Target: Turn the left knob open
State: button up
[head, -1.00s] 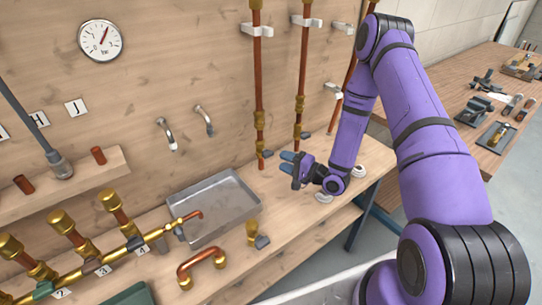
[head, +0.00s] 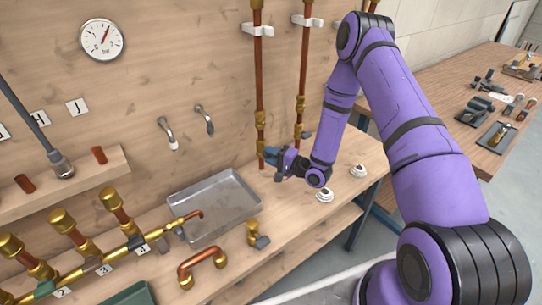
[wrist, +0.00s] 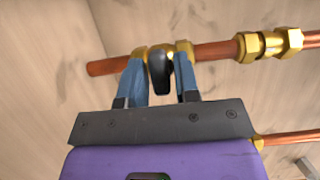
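The left knob (wrist: 160,72) is a small dark handle on a brass valve of a copper pipe. In the wrist view it sits between my gripper's two blue fingers. My gripper (wrist: 159,82) is open around it, with narrow gaps; I cannot tell whether a finger touches it. In the head view my gripper (head: 272,156) is at the lower end of the left vertical copper pipe (head: 258,80) and hides the knob there. The neighbouring pipe has a similar dark knob (head: 307,135) to the right of my gripper.
A metal tray (head: 215,208) lies on the bench to the left, below two wall spouts (head: 168,133). A brass fitting (head: 256,234) and a bent copper pipe (head: 203,266) lie in front. White round parts (head: 328,191) sit right of my gripper. A gauge (head: 101,40) hangs on the wall.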

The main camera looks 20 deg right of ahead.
dwell(0.3)
jog(key=n+h, duration=0.1)
jog(key=n, duration=0.2)
jog(key=shift+r+n+g, duration=0.1)
jog(key=shift+n+g, duration=0.2)
jog(key=shift+g, duration=0.1)
jog(key=n+h, duration=0.2)
jog(key=n, duration=0.1)
jog(key=shift+g, duration=0.3)
jog(key=n+h, duration=0.2)
jog(key=n, duration=0.1)
jog(key=shift+a+n+h, duration=0.1)
jog(key=shift+n+h, duration=1.2)
jog(key=shift+n, duration=0.6)
jog(key=o, duration=0.7)
